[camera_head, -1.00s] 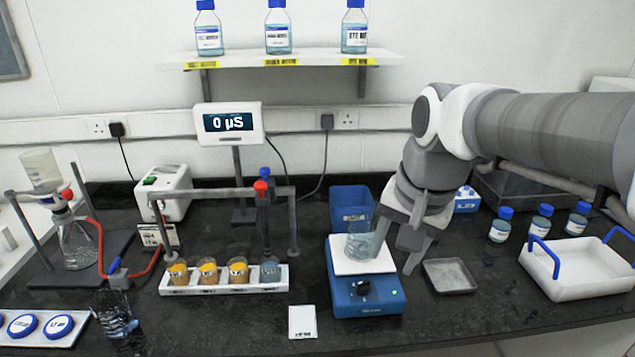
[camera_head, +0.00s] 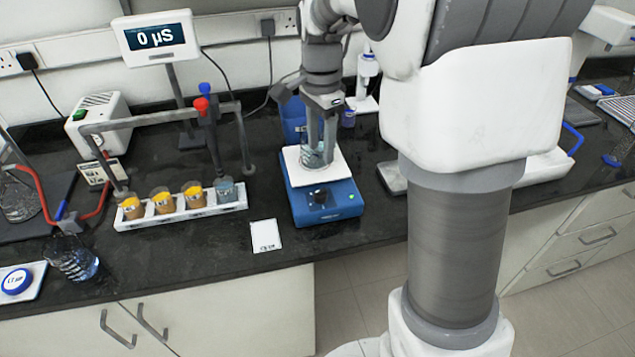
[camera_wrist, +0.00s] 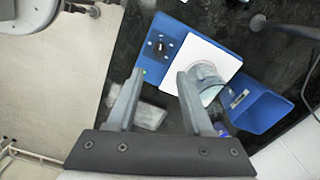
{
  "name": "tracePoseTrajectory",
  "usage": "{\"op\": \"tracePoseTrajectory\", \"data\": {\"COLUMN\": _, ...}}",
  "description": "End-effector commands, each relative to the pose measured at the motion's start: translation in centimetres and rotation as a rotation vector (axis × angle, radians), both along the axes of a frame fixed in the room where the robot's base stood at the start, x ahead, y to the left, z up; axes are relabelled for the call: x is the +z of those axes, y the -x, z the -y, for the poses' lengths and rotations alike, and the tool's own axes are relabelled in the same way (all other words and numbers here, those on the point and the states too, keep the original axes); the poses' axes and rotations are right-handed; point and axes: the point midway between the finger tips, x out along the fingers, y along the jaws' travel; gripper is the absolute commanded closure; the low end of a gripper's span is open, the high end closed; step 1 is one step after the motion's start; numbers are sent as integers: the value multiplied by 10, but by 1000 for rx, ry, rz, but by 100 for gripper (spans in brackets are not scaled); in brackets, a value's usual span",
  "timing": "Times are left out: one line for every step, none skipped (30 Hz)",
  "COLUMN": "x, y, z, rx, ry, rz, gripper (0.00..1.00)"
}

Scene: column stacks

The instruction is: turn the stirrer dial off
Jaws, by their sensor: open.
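The stirrer (camera_head: 325,207) is a blue box with a white top plate. Its black dial (camera_head: 320,195) is on the front face, with a small green light at the right of that face. In the wrist view the dial (camera_wrist: 160,46) lies just beyond the fingertips, on the blue face of the stirrer. A glass beaker (camera_head: 315,157) stands on the plate. My gripper (camera_wrist: 160,76) is open and empty, pointing toward the stirrer. The beaker (camera_wrist: 210,93) is beside the right finger, outside the jaws. In the head view my gripper (camera_head: 322,122) overlaps the beaker's upper part; contact cannot be told.
A blue bin (camera_head: 292,118) stands behind the stirrer. A white card (camera_head: 265,235) lies to its left, and a white rack (camera_head: 180,215) with several cups stands farther left under a probe stand. A grey tray (camera_head: 391,177) is at the right, partly behind my arm.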

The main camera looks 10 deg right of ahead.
Motion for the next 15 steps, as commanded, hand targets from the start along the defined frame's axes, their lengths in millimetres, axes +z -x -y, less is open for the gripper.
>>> {"op": "tracePoseTrajectory", "data": {"x": -15, "y": 1, "z": 0, "rx": 0, "ry": 1, "rz": -5, "gripper": 48}}
{"op": "tracePoseTrajectory", "data": {"x": -21, "y": 1, "z": 0, "rx": 0, "ry": 1, "rz": -6, "gripper": 48}}
{"op": "tracePoseTrajectory", "data": {"x": -30, "y": 1, "z": 0, "rx": 0, "ry": 1, "rz": -6, "gripper": 48}}
{"op": "tracePoseTrajectory", "data": {"x": -37, "y": 1, "z": 0, "rx": 0, "ry": 1, "rz": -5, "gripper": 48}}
{"op": "tracePoseTrajectory", "data": {"x": -43, "y": 1, "z": 0, "rx": 0, "ry": 2, "rz": -6, "gripper": 48}}
{"op": "tracePoseTrajectory", "data": {"x": -52, "y": 1, "z": 0, "rx": 0, "ry": 2, "rz": -5, "gripper": 48}}
{"op": "tracePoseTrajectory", "data": {"x": -59, "y": 1, "z": 0, "rx": 0, "ry": 1, "rz": -6, "gripper": 48}}
{"op": "tracePoseTrajectory", "data": {"x": -65, "y": 1, "z": 0, "rx": 0, "ry": 1, "rz": -4, "gripper": 48}}
{"op": "tracePoseTrajectory", "data": {"x": -74, "y": 2, "z": 0, "rx": 0, "ry": 1, "rz": -5, "gripper": 48}}
{"op": "tracePoseTrajectory", "data": {"x": -80, "y": 1, "z": 0, "rx": 0, "ry": 1, "rz": -5, "gripper": 48}}
{"op": "tracePoseTrajectory", "data": {"x": -85, "y": 1, "z": 0, "rx": 0, "ry": 1, "rz": -5, "gripper": 48}}
{"op": "tracePoseTrajectory", "data": {"x": -93, "y": 1, "z": 0, "rx": 1, "ry": 1, "rz": -4, "gripper": 48}}
{"op": "tracePoseTrajectory", "data": {"x": -98, "y": 1, "z": 0, "rx": 0, "ry": 2, "rz": -5, "gripper": 48}}
{"op": "tracePoseTrajectory", "data": {"x": -102, "y": 1, "z": 0, "rx": 0, "ry": 2, "rz": -3, "gripper": 48}}
{"op": "tracePoseTrajectory", "data": {"x": -108, "y": 1, "z": 0, "rx": 0, "ry": 1, "rz": -4, "gripper": 48}}
